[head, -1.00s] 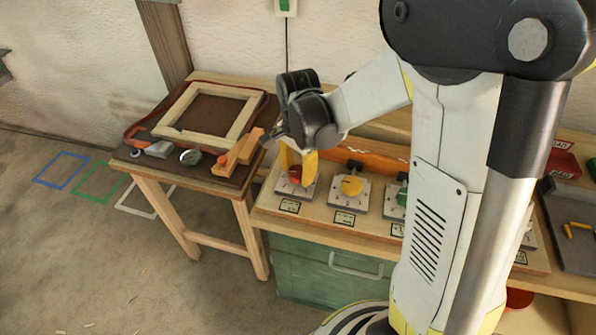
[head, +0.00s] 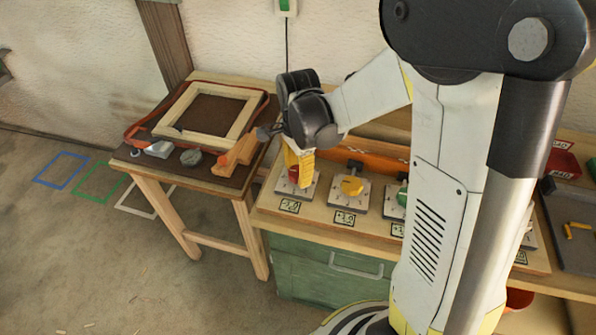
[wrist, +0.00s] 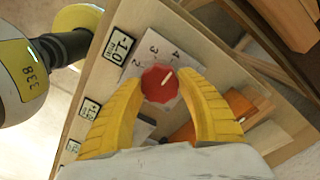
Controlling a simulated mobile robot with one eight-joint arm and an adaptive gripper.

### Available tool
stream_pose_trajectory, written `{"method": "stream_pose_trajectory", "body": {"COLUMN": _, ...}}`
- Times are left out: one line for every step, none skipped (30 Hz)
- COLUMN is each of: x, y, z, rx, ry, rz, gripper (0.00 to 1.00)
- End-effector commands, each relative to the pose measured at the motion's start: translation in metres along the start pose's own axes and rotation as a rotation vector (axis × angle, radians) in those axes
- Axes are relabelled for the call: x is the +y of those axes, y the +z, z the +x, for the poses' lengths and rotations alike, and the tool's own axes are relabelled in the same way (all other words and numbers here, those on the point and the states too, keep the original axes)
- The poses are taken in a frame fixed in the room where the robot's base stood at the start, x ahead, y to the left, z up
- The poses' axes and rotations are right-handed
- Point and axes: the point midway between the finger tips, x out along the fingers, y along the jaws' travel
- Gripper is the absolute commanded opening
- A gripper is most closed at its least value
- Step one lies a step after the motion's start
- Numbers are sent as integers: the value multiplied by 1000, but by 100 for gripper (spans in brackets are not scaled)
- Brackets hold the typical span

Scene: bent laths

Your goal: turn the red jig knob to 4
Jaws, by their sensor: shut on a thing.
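The red jig knob (wrist: 158,85) sits on a pale square plate with 2, 3 and 4 readable around it in the wrist view. Its white pointer mark slants up and right, toward the side of the 4; I cannot tell if it lines up exactly. My gripper (wrist: 161,82) has its two yellow fingers on opposite sides of the knob, shut on it. In the head view my gripper (head: 299,176) reaches down to the leftmost plate, and the red knob (head: 293,172) is partly hidden by the fingers.
A yellow knob (head: 352,185) on its own plate stands just right, with a green knob (head: 402,196) beyond. An orange wooden piece (wrist: 240,103) lies near my right finger in the wrist view. A side table (head: 178,150) with a wooden frame stands at left.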

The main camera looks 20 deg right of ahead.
Motion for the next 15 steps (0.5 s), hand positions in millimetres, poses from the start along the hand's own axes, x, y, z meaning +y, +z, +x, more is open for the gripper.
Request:
{"method": "stream_pose_trajectory", "body": {"x": 1, "y": 0, "z": 0, "rx": 0, "ry": 1, "rz": 1, "gripper": 12}}
{"method": "stream_pose_trajectory", "body": {"x": 1, "y": 0, "z": 0, "rx": 0, "ry": 1, "rz": 1, "gripper": 12}}
{"method": "stream_pose_trajectory", "body": {"x": 1, "y": 0, "z": 0, "rx": 0, "ry": 1, "rz": 1, "gripper": 55}}
{"method": "stream_pose_trajectory", "body": {"x": 1, "y": 0, "z": 0, "rx": 0, "ry": 1, "rz": 1, "gripper": 64}}
{"method": "stream_pose_trajectory", "body": {"x": 0, "y": 0, "z": 0, "rx": 0, "ry": 1, "rz": 1, "gripper": 68}}
{"method": "stream_pose_trajectory", "body": {"x": 0, "y": 0, "z": 0, "rx": 0, "ry": 1, "rz": 0, "gripper": 68}}
{"method": "stream_pose_trajectory", "body": {"x": 0, "y": 0, "z": 0, "rx": 0, "ry": 1, "rz": 0, "gripper": 68}}
{"method": "stream_pose_trajectory", "body": {"x": 0, "y": 0, "z": 0, "rx": 0, "ry": 1, "rz": 0, "gripper": 68}}
{"method": "stream_pose_trajectory", "body": {"x": 0, "y": 0, "z": 0, "rx": 0, "ry": 1, "rz": 0, "gripper": 68}}
{"method": "stream_pose_trajectory", "body": {"x": 0, "y": 0, "z": 0, "rx": 0, "ry": 1, "rz": 0, "gripper": 68}}
{"method": "stream_pose_trajectory", "body": {"x": 0, "y": 0, "z": 0, "rx": 0, "ry": 1, "rz": 0, "gripper": 68}}
{"method": "stream_pose_trajectory", "body": {"x": 0, "y": 0, "z": 0, "rx": 0, "ry": 0, "rz": 0, "gripper": 68}}
{"method": "stream_pose_trajectory", "body": {"x": 0, "y": 0, "z": 0, "rx": 0, "ry": 0, "rz": 0, "gripper": 68}}
{"method": "stream_pose_trajectory", "body": {"x": 0, "y": 0, "z": -1, "rx": 0, "ry": 0, "rz": 0, "gripper": 68}}
{"method": "stream_pose_trajectory", "body": {"x": 0, "y": 0, "z": -3, "rx": 0, "ry": 0, "rz": 0, "gripper": 68}}
